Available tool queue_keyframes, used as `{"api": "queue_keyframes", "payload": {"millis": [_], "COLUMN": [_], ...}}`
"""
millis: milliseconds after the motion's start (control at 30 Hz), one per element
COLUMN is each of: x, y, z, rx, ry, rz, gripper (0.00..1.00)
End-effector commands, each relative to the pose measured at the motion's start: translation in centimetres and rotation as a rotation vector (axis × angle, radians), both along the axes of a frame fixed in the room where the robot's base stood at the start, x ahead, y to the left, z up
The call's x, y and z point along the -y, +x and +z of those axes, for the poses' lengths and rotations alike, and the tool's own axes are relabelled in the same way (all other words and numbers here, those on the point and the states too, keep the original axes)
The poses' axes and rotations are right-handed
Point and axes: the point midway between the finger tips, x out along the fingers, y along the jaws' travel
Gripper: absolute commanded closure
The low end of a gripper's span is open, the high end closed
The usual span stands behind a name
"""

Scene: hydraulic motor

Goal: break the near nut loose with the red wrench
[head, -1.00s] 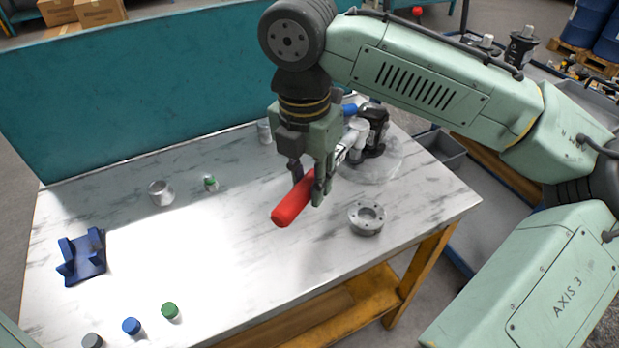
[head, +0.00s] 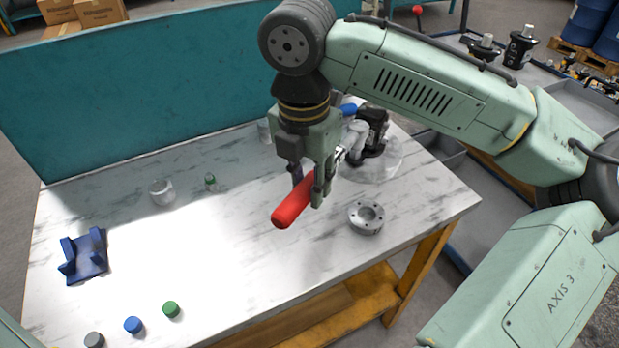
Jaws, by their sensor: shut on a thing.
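The red wrench (head: 291,206) is held above the table, its thick red handle pointing to the lower left. My gripper (head: 309,190) is shut on this handle. The wrench's metal end (head: 339,155) reaches up and right toward the hydraulic motor (head: 373,133), a black and grey unit on a round, pale base. My gripper and the wrench partly hide the motor's left side. I cannot make out the near nut, or whether the wrench's jaw is around it or beside it.
On the white table (head: 230,260) a grey flanged ring (head: 366,217) lies right of the wrench handle. A blue cradle (head: 84,255), a metal cup (head: 162,191) and several small caps, such as a green one (head: 171,309), are at the left and front. A teal panel (head: 150,110) stands behind.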

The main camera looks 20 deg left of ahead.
Motion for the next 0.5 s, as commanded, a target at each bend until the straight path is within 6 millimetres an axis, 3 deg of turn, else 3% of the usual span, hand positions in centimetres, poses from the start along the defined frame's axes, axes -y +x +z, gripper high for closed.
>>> {"api": "queue_keyframes", "payload": {"millis": [500], "x": [-0.04], "y": [-0.12], "z": [-0.45], "rx": [0.028], "ry": [-0.003], "rz": [0.0], "gripper": [1.0]}}
